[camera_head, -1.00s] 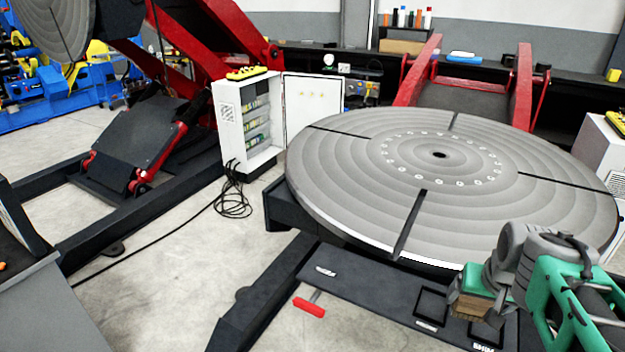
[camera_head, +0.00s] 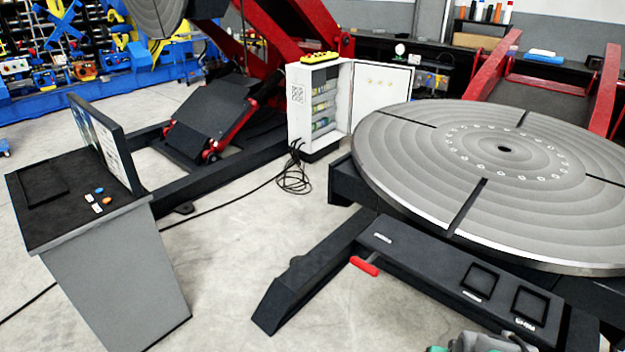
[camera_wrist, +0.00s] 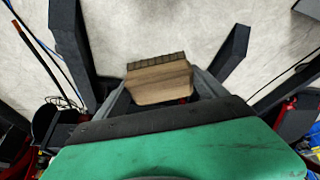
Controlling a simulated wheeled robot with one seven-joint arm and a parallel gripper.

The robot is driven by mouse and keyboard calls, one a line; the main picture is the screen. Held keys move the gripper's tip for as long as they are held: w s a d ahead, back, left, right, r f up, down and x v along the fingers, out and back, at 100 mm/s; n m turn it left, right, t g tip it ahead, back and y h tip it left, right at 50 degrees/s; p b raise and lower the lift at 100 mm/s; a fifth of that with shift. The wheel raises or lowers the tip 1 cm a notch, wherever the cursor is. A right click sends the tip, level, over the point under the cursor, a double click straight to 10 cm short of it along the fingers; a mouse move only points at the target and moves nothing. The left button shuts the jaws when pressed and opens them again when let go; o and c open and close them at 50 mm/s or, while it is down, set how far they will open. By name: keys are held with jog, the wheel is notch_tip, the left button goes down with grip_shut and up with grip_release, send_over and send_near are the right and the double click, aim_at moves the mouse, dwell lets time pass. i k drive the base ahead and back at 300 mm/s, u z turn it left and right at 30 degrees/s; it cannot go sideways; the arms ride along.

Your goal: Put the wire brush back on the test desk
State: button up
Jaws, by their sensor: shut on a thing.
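The wire brush (camera_wrist: 158,82) has a pale wooden body and a dark bristle edge. It shows in the wrist view between the two fingers of my gripper (camera_wrist: 162,88), which is shut on it. Floor shows beyond the brush. In the head view only a bit of my arm shows at the bottom edge, and the brush is out of sight. A grey desk (camera_head: 112,262) stands at the left, apparently the test desk. Its dark top (camera_head: 75,218) carries an upright panel (camera_head: 108,142), several small buttons and a dark square outline (camera_head: 42,184).
A big round turntable (camera_head: 400,150) fills the right. A white cabinet (camera_head: 322,100) trails black cables (camera_head: 292,178). Open floor (camera_head: 235,240) lies between desk and shelf.

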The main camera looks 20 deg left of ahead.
aim_at(56, 217)
jog(key=u, duration=1.95)
jog(key=i, duration=2.4)
jog(key=u, duration=1.45)
jog(key=i, duration=1)
jog(key=u, duration=0.45)
